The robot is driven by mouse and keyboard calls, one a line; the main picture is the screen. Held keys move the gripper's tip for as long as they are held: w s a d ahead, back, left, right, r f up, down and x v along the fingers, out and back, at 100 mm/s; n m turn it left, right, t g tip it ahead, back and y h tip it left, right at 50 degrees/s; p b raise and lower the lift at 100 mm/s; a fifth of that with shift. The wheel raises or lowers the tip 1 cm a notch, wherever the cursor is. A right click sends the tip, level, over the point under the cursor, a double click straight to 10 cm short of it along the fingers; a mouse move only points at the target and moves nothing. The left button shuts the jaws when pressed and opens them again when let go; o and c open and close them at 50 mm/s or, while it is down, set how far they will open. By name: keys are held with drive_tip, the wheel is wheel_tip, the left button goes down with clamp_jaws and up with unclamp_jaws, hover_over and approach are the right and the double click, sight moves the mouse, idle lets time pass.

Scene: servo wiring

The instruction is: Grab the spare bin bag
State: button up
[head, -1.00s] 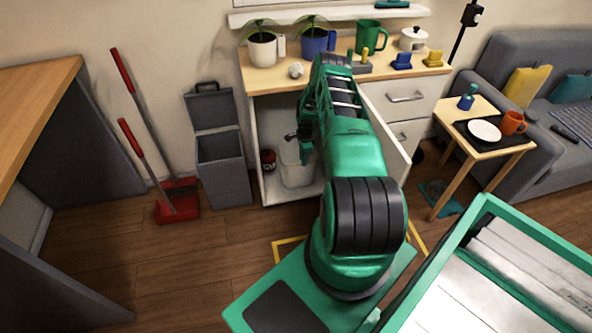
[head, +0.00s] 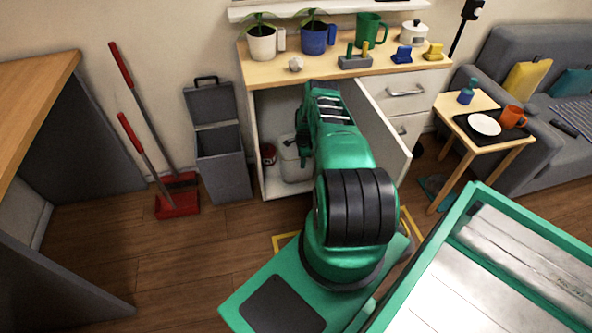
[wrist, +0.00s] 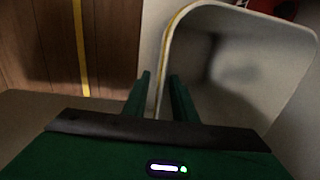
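I cannot pick out a spare bin bag in these frames. A pale, translucent-looking container (head: 292,166) stands inside the open cabinet, partly hidden by my arm. In the wrist view, the pale container (wrist: 235,60) fills the right side, with its rounded rim and dark interior showing. My gripper (wrist: 160,76) is open, with its two green fingers apart. The container's left wall shows between the fingers; I cannot tell if they touch it.
The cabinet door (head: 384,117) stands open to the right of my arm. A red can (head: 268,154) is inside at left. A grey bin (head: 223,170) with its lid up and a red dustpan (head: 178,203) stand left of the cabinet. The floor in front shows yellow tape (head: 286,240).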

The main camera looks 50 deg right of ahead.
drive_tip(key=shift+w+f, duration=0.15)
drive_tip(key=shift+f, duration=1.15)
clamp_jaws()
drive_tip(key=shift+d, duration=0.1)
idle(0.5)
